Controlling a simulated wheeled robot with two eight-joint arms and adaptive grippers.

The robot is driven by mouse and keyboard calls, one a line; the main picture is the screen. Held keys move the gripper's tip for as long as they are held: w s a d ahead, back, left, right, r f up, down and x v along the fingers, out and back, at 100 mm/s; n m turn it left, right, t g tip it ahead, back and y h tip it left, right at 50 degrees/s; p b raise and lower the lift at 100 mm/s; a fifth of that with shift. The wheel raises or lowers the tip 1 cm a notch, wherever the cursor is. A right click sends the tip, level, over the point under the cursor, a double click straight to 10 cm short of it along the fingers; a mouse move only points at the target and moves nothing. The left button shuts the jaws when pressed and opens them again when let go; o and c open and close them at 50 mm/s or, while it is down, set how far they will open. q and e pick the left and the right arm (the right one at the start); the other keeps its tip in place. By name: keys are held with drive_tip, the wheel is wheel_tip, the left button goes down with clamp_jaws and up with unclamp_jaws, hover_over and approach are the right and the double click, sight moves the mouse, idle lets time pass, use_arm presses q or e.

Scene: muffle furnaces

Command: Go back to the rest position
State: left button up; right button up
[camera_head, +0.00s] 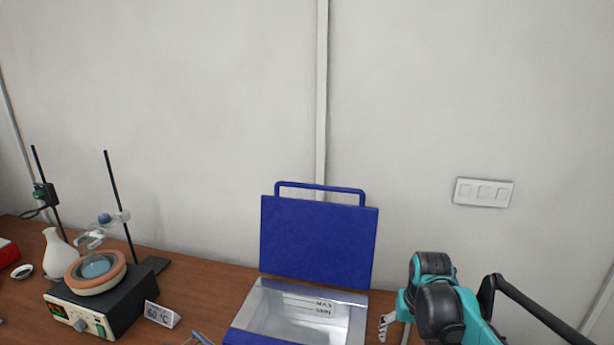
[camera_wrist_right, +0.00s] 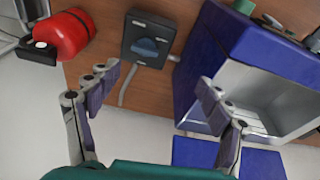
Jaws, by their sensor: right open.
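My right arm comes in at the lower right of the head view. Part of its right gripper (camera_head: 386,326) shows there, just right of the blue metal-lined box (camera_head: 299,315). In the right wrist view the right gripper (camera_wrist_right: 160,92) has its two fingers wide apart with nothing between them. The box also shows in the wrist view (camera_wrist_right: 200,70), behind and right of the fingers. Its blue lid (camera_head: 318,240) stands upright and open in the head view. My left gripper cannot be made out.
A heater (camera_head: 100,306) with an orange-rimmed bowl, a white vase (camera_head: 58,252) and a rod stand (camera_head: 118,205) are at the left. A label card (camera_head: 161,315) stands near the heater. A red object (camera_wrist_right: 66,35) and a black device (camera_wrist_right: 148,40) show in the wrist view.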

drive_tip(key=s+a+f+n+t, duration=0.1)
drive_tip(key=s+a+t, duration=0.1)
drive_tip(key=s, duration=0.6)
drive_tip(key=s+a+t, duration=0.3)
drive_tip(key=s+a, duration=0.1)
drive_tip(key=s, duration=0.4)
drive_tip(key=shift+s+f+n, duration=0.4)
drive_tip(key=shift+a, duration=0.1)
